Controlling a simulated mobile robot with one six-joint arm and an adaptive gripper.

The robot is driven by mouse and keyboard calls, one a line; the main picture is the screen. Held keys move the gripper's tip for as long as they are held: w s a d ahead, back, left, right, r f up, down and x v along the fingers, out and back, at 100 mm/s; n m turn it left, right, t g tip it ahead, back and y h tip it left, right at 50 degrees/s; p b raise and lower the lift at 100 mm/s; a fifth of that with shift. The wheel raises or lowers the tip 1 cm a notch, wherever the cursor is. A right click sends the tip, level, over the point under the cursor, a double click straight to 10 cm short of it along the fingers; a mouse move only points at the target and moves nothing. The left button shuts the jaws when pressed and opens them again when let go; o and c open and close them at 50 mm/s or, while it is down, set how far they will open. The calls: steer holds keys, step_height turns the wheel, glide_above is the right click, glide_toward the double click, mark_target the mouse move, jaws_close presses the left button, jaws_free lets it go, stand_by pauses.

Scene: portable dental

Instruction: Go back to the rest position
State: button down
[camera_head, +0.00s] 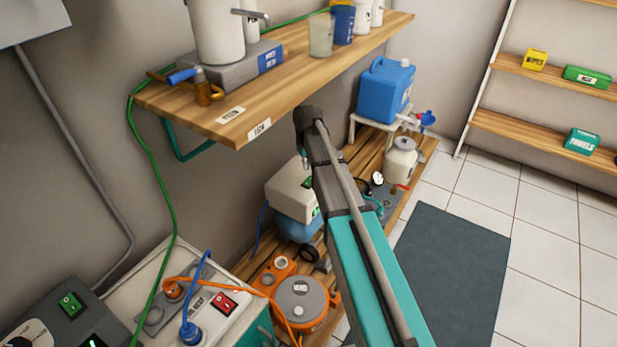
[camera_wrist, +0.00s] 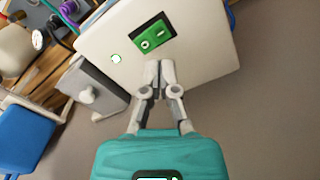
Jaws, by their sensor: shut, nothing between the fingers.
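My gripper (camera_wrist: 160,72) is shut and empty in the wrist view. Its fingertips overlap the lower edge of a green rocker switch (camera_wrist: 153,40) on a white box (camera_wrist: 210,52); I cannot tell whether they touch. A small lit green indicator (camera_wrist: 116,58) sits left of the switch. In the head view, my teal and grey arm reaches up to just below the wooden wall shelf (camera_head: 190,118). The arm hides most of the gripper there. A white unit (camera_head: 287,190) on a blue base stands left of the arm, partly hidden.
The wall shelf carries a white canister (camera_head: 215,35) and bottles, close to my arm. Below are an orange round unit (camera_head: 302,300), a blue jug (camera_head: 385,88) and a cabinet with a red switch (camera_head: 223,303). A green hose (camera_head: 150,165) hangs left.

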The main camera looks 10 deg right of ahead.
steer(key=shift+r, duration=0.35)
steer(key=s+r+m+p, duration=0.3)
steer(key=s, duration=2.3)
step_height(320, 180, up, 38)
steer(key=p, duration=3.8)
steer(key=shift+w+f, duration=0.2)
steer(key=shift+w, duration=0.2)
steer(key=shift+a+f, duration=0.1)
steer(key=shift+f, duration=0.05)
